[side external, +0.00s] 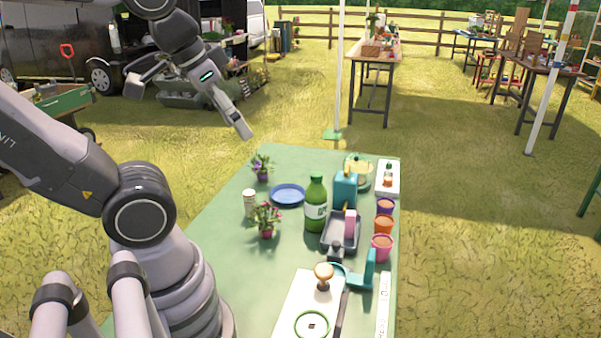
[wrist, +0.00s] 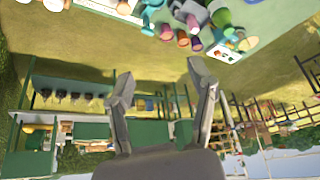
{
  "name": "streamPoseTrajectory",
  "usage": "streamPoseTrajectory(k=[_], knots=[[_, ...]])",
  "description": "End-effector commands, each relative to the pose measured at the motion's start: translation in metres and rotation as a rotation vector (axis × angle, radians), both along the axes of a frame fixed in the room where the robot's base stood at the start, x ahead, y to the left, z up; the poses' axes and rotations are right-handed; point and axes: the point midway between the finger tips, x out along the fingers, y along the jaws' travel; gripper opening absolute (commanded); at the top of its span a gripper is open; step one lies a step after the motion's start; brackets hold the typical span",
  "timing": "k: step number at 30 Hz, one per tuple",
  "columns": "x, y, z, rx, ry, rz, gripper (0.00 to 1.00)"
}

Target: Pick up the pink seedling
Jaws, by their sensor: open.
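The pink seedling (side external: 267,218) stands upright in a small pink-red pot on the green table, left of the green bottle. A second seedling (side external: 262,166) with purple flowers and a purple pot stands farther back on the table's left side. My gripper (side external: 188,115) is open and empty, raised in the air beyond the table's far left corner, apart from both seedlings. In the wrist view my gripper (wrist: 161,78) shows its two fingers spread with nothing between them. I cannot make out the pink seedling in that view.
Near the pink seedling are a pale cylinder (side external: 250,204), a blue plate (side external: 288,194) and the green bottle (side external: 316,205). A grey tray (side external: 327,246), a teal can (side external: 345,189) and coloured pots (side external: 383,225) crowd the right side. The table's left front is clear.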

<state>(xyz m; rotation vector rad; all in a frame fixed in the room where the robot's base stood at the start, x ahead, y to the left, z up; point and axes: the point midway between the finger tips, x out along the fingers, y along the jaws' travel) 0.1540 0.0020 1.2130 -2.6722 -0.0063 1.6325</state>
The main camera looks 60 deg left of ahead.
Motion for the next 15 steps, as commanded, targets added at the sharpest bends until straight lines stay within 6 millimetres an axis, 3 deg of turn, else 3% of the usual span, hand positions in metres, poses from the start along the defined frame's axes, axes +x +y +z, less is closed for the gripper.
streamPoseTrajectory(k=[5,15], knots=[[0.018,0.016,-0.016,0.099,0.199,-0.021,0.56],[0.072,0.077,-0.078,0.448,0.817,-0.151,0.56]])
